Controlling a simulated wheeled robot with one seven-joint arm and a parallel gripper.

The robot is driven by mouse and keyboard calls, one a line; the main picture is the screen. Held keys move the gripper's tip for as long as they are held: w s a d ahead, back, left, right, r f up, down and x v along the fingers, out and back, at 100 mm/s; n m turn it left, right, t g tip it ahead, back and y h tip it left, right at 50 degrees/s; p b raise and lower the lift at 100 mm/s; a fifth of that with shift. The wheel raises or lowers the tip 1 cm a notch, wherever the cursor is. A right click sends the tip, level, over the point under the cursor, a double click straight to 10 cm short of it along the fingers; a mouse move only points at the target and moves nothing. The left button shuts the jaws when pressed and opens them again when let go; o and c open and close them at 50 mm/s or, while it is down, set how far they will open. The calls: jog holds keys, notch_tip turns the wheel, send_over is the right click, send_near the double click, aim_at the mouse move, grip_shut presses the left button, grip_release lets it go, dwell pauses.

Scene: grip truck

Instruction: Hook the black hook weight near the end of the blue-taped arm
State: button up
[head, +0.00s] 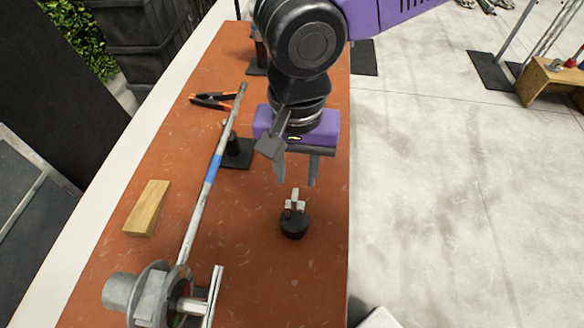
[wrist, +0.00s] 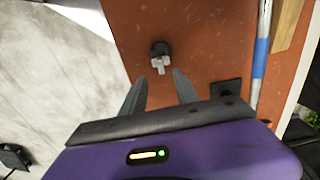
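The black hook weight (head: 293,224) stands on the orange tabletop, with a pale hook piece on top. It also shows in the wrist view (wrist: 160,49), just beyond my fingertips. My gripper (head: 297,182) is open and empty, pointing down above and slightly behind the weight, apart from it. The metal arm (head: 197,210) with blue tape (head: 213,168) lies left of the weight, running from a clamp head (head: 165,296) at the front toward the back. The blue tape shows at the right of the wrist view (wrist: 261,50).
A wooden block (head: 147,207) lies left of the metal arm. An orange-and-black clamp (head: 212,100) lies farther back. A black base plate with a post (head: 236,153) stands between the arm and my gripper. The table's right edge is close to the weight.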

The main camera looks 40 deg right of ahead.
aim_at(294, 194)
jog(key=shift+f+b, duration=2.2)
jog(key=shift+f, duration=0.25)
jog(key=shift+a+f+b, duration=0.1)
jog(key=shift+f+b, duration=1.15)
jog(key=shift+f, duration=0.7)
grip_shut()
jog(key=shift+w+r, duration=0.1)
jog(key=shift+r, duration=0.1)
jog(key=shift+r+p, duration=1.05)
jog(key=shift+p, duration=0.15)
